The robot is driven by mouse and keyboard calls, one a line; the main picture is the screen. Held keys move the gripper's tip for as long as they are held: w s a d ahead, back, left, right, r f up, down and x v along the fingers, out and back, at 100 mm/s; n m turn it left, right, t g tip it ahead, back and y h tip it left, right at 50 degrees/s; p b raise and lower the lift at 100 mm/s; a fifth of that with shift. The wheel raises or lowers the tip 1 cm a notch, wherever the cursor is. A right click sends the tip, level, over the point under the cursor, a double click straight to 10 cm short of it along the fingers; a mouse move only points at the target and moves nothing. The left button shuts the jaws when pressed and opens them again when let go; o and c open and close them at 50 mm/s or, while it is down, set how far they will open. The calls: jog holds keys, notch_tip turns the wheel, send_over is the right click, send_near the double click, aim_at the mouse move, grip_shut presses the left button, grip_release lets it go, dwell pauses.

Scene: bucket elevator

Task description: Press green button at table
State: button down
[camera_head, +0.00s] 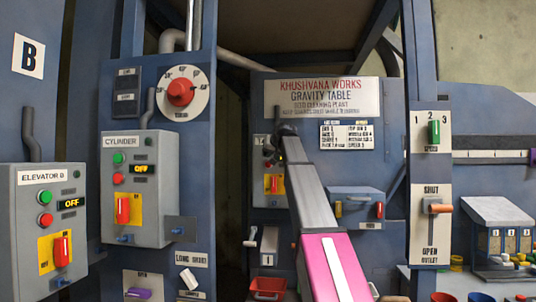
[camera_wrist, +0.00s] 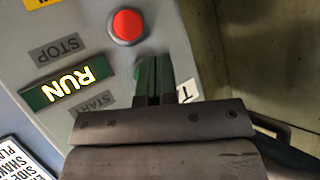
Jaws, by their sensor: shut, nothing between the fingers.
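In the wrist view, the grey control box at the table (camera_wrist: 105,45) fills the upper left. Its green button (camera_wrist: 139,70) is mostly hidden behind my fingers, beside the START label (camera_wrist: 92,103). My gripper (camera_wrist: 155,58) is shut and empty, with its fingertips at the green button; whether they touch it I cannot tell. The display (camera_wrist: 68,87) reads RUN. A red button (camera_wrist: 127,26) sits above, near the STOP label (camera_wrist: 58,48). In the head view, my arm reaches to this box (camera_head: 263,190) under the Gravity Table sign (camera_head: 322,99), and hides its buttons.
The Elevator B box (camera_head: 25,230) and the Cylinder box (camera_head: 125,150) stand to the left, both displays reading OFF. A post with a green switch (camera_head: 434,131) and an orange outlet lever (camera_head: 438,208) stands right of my arm. Red bins (camera_head: 268,288) are low down.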

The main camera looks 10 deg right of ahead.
jog(key=s, duration=0.1)
jog(key=s+a, duration=0.1)
jog(key=s, duration=0.2)
jog(key=shift+s+a, duration=0.3)
jog(key=shift+s, duration=0.05)
dwell(0.8)
jog(key=s+f+m+g+h, duration=0.1)
jog(key=s+f+g, duration=0.2)
jog(key=f, duration=1.9)
jog(key=s+f+g+h, duration=0.15)
jog(key=s+f, duration=0.25)
jog(key=f, duration=1.8)
jog(key=s+f+g+h, duration=0.1)
jog(key=s+f+g, duration=0.2)
jog(key=s+f, duration=1.1)
jog(key=s+f+g, duration=0.4)
jog(key=s+f, duration=1)
jog(key=f, duration=0.5)
jog(key=shift+f+h, duration=0.35)
